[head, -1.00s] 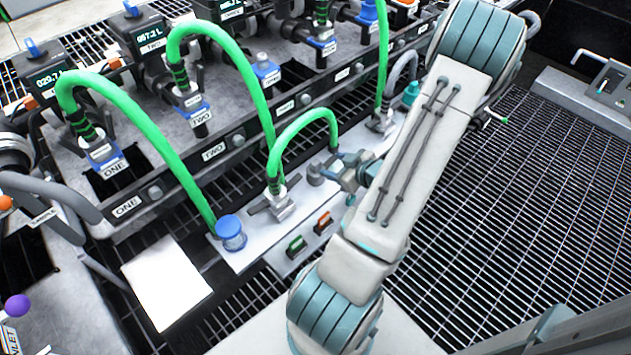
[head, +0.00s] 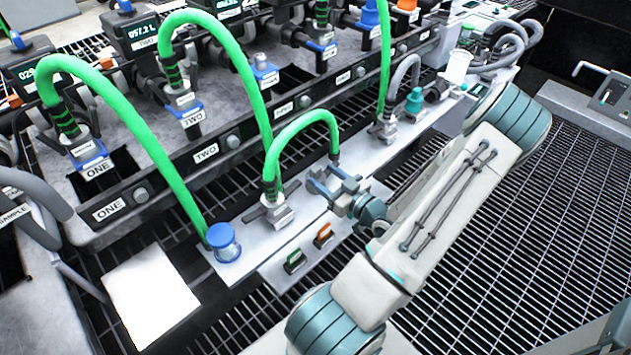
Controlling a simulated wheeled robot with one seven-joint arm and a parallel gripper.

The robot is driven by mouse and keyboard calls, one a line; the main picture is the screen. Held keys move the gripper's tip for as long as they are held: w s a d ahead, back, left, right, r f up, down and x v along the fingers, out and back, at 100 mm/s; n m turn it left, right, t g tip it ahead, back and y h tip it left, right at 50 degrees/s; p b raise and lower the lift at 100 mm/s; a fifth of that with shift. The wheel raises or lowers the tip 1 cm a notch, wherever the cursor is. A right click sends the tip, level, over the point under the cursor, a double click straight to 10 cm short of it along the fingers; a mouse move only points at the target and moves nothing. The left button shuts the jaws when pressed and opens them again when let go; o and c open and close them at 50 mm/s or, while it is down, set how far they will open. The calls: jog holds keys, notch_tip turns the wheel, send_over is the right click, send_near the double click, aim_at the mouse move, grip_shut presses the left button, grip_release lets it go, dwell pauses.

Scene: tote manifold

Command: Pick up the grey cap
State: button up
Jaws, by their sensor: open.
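A small pale grey cap (head: 261,60) stands upright on a blue-tagged port of the manifold's upper row, right of the second green hose. I take this as the grey cap, though it is small in the picture. My gripper (head: 324,180) is open, with its blue-grey fingers pointing left over the light front rail (head: 253,238). It is just right of the short green hose's base fitting and well below and right of the cap, apart from it. I see nothing between the fingers, but their inner side shows poorly.
Green hoses (head: 130,125) arch over the manifold around the cap. A blue-topped jar (head: 222,242) and a teal cap (head: 414,101) stand along the front rail. A blue cap (head: 370,14) and an orange cap (head: 405,5) are farther back. A white sheet (head: 150,292) lies at lower left.

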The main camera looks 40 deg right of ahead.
aim_at(318, 172)
jog(key=shift+w+a+b, duration=0.15)
jog(key=shift+w+b, duration=0.35)
jog(key=shift+w, duration=1.05)
jog(key=shift+w+a+b, duration=0.1)
jog(key=shift+w+b, duration=0.35)
jog(key=shift+w, duration=1.05)
jog(key=c, duration=1.1)
